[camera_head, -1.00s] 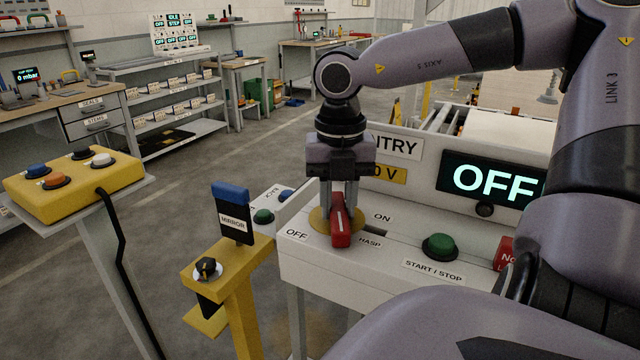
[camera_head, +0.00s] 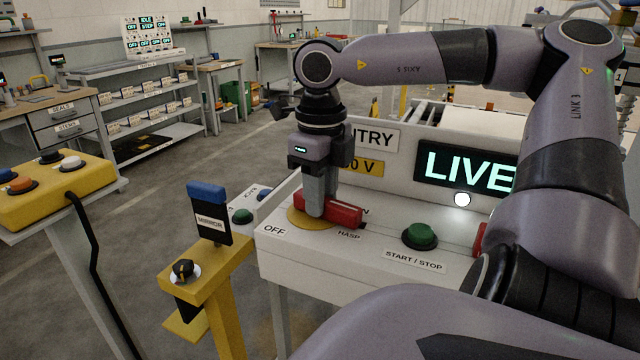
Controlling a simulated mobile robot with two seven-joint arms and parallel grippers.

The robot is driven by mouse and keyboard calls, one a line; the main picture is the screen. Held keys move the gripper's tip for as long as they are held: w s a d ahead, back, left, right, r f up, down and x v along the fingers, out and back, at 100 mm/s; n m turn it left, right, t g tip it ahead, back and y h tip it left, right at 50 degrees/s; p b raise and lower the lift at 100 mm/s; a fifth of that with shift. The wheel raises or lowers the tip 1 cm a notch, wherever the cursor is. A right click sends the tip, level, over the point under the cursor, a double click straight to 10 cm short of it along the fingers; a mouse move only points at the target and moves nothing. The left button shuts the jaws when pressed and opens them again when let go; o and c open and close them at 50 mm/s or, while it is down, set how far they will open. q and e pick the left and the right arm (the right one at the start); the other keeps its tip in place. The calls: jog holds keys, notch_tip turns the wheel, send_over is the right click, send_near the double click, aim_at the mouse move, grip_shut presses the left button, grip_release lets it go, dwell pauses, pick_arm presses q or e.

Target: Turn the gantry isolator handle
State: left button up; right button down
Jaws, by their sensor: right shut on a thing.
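The red isolator handle (camera_head: 345,212) sits on a round yellow plate (camera_head: 298,222) on top of the white gantry console (camera_head: 330,258). It points right, toward the largely covered ON label and away from the OFF label (camera_head: 274,231). My right gripper (camera_head: 318,208) reaches down from above and is shut on the handle, hiding part of it. The display (camera_head: 465,172) reads LIVE, and a white lamp (camera_head: 462,200) below it is lit. My left gripper does not show.
A green START / STOP button (camera_head: 420,236) is right of the handle. A yellow post with a black knob (camera_head: 183,270) and a MIRROR panel (camera_head: 210,222) stands left of the console. A yellow button box (camera_head: 50,190) is at far left.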

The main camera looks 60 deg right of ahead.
jog(key=shift+w+d+r+n, duration=0.1)
jog(key=shift+r+n, duration=0.05)
jog(key=shift+n, duration=0.65)
jog(key=c, duration=0.9)
grip_release()
jog(key=shift+r+p, duration=0.3)
jog(key=shift+r, duration=3.25)
